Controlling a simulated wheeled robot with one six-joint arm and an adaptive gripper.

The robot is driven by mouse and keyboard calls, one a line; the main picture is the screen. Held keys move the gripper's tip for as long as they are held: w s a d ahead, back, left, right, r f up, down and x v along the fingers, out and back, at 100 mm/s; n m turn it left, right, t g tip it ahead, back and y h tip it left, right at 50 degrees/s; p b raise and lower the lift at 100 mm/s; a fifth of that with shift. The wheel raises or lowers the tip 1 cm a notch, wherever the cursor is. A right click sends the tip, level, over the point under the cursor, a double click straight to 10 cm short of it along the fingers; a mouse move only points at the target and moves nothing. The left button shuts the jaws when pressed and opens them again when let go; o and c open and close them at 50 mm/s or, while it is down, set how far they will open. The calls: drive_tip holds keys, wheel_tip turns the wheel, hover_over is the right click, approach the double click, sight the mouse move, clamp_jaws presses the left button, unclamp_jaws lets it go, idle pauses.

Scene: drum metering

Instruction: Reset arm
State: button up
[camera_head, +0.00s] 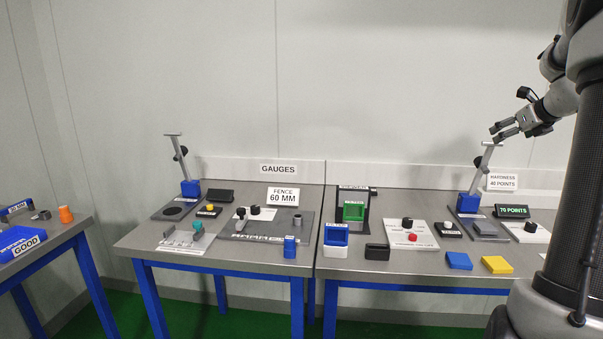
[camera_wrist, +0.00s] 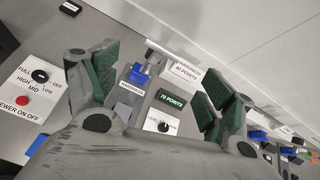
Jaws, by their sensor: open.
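My gripper (camera_head: 507,128) is up at the right of the head view, in the air above the right table and apart from everything on it. Its fingers point left. In the wrist view my gripper (camera_wrist: 150,95) shows two fingers with green pads spread wide, with nothing between them. Beyond them lie the hardness stand (camera_wrist: 139,76), the "70 POINTS" display (camera_wrist: 171,99) and a white panel with a black knob (camera_wrist: 161,126). The hardness stand (camera_head: 468,201) also shows in the head view below my gripper.
The right table (camera_head: 400,268) holds a red-button panel (camera_head: 410,236), a blue block (camera_head: 459,261) and a yellow block (camera_head: 497,265). The left table (camera_head: 135,240) carries gauges and a "60 MM" sign (camera_head: 283,195). A side table (camera_head: 80,227) stands far left. The air around my gripper is clear.

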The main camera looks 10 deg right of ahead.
drive_tip(key=s+a+f+n+g+y, duration=0.1)
drive_tip(key=s+a+f+n+g, duration=0.15)
drive_tip(key=s+f+n, duration=0.4)
drive_tip(key=s+a+f+n+g, duration=0.1)
drive_tip(key=s+a+n+g, duration=0.1)
drive_tip(key=s+a+n, duration=1.1)
drive_tip(key=s+a+f+n+g+y, duration=0.1)
drive_tip(key=s+a+f+n+g, duration=0.1)
drive_tip(key=s+a+n, duration=1.1)
drive_tip(key=a+n, duration=0.3)
drive_tip(key=a, duration=0.2)
drive_tip(key=shift+s, duration=0.3)
drive_tip(key=shift+g, duration=0.25)
